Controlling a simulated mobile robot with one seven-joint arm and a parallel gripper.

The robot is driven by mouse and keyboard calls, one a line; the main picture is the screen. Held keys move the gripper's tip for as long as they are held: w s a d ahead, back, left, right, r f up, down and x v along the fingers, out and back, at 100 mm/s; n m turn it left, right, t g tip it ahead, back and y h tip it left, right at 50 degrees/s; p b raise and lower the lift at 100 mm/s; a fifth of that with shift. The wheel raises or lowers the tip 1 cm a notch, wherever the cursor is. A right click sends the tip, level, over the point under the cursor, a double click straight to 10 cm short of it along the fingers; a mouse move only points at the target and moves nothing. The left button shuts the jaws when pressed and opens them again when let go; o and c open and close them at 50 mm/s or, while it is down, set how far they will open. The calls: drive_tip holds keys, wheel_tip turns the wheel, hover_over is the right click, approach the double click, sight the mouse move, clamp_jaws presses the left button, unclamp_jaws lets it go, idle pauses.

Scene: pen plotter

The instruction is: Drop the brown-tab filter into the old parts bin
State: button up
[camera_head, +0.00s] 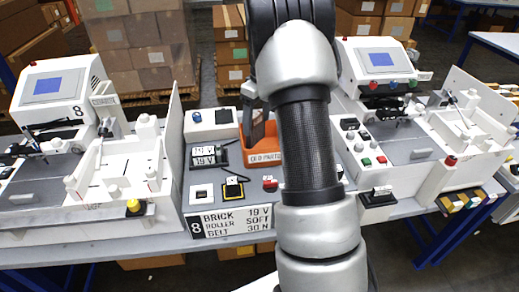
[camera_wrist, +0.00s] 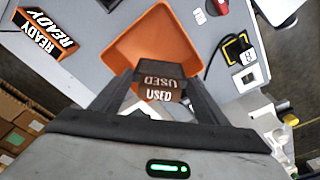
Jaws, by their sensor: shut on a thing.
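My gripper (camera_wrist: 158,84) is shut on a small dark block with a brownish face marked "USED" (camera_wrist: 158,95), which I take to be the brown-tab filter. In the wrist view the block is held between the two fingers, in front of the orange old parts bin (camera_wrist: 150,32). The bin looks empty where I can see inside; the block and fingers hide its near part. How high the block is above the bin I cannot tell.
A black and orange block marked "READY" (camera_wrist: 45,35) lies beside the bin in the wrist view. A black switch with a yellow edge (camera_head: 233,188) and a red switch (camera_head: 270,183) sit in front of the bin. White plotter machines (camera_head: 52,90) stand on both sides.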

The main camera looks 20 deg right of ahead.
drive_tip(key=shift+f, duration=0.7)
drive_tip(key=o, duration=1.1)
drive_tip(key=shift+r, duration=0.1)
drive_tip(key=r, duration=0.5)
drive_tip(key=s+r, duration=0.1)
drive_tip(key=r, duration=0.5)
drive_tip(key=d+r, duration=0.1)
drive_tip(key=r, duration=0.5)
drive_tip(key=shift+s+r, duration=0.1)
drive_tip(key=shift+s, duration=0.3)
